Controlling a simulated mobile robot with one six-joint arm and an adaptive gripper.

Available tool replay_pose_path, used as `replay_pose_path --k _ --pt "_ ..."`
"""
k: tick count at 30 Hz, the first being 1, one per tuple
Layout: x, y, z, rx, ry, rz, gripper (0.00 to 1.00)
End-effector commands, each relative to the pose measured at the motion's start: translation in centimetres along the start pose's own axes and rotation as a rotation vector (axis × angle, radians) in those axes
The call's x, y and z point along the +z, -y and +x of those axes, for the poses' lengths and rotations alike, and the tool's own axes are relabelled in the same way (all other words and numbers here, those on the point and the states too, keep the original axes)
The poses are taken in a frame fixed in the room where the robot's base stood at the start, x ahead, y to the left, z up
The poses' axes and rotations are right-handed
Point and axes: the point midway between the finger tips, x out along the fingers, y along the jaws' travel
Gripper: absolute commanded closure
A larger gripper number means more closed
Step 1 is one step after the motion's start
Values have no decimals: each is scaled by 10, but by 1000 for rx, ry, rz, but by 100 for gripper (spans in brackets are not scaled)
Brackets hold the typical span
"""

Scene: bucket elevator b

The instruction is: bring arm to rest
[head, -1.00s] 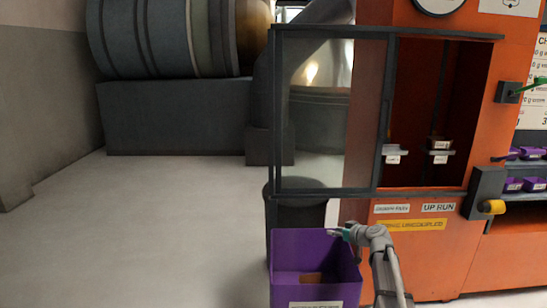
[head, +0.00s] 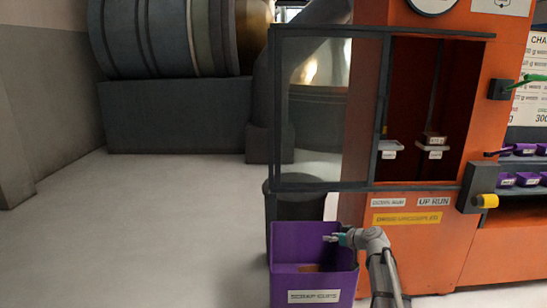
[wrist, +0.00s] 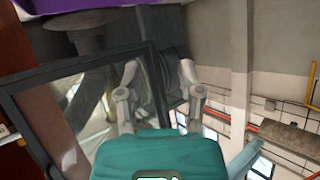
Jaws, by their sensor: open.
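My gripper (head: 333,238) is at the purple scrap bin (head: 313,280), over its upper right part in the head view. In the wrist view my gripper (wrist: 158,85) has its two fingers spread apart with nothing between them. A brown piece lies inside the bin. A purple edge (wrist: 75,5), apparently the bin, shows at the top of the wrist view.
The orange elevator housing (head: 420,258) stands right of the bin, with small items on buckets in its opening. A glazed door panel (head: 328,110) stands open above the bin. A yellow-tipped handle (head: 487,201) sticks out at right. The left floor (head: 140,230) is clear.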

Motion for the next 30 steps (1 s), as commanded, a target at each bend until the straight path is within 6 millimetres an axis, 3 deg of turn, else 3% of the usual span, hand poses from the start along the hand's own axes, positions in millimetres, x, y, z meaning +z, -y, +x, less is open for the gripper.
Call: replay_pose_path --k 11,14,22,25,30 --pt "66 51 2 -37 204 74 51" --pt "94 69 -1 -35 295 109 51" --pt "200 128 -31 70 654 254 51" --pt "228 140 -45 137 757 302 51" --pt "258 151 -64 236 869 357 51"
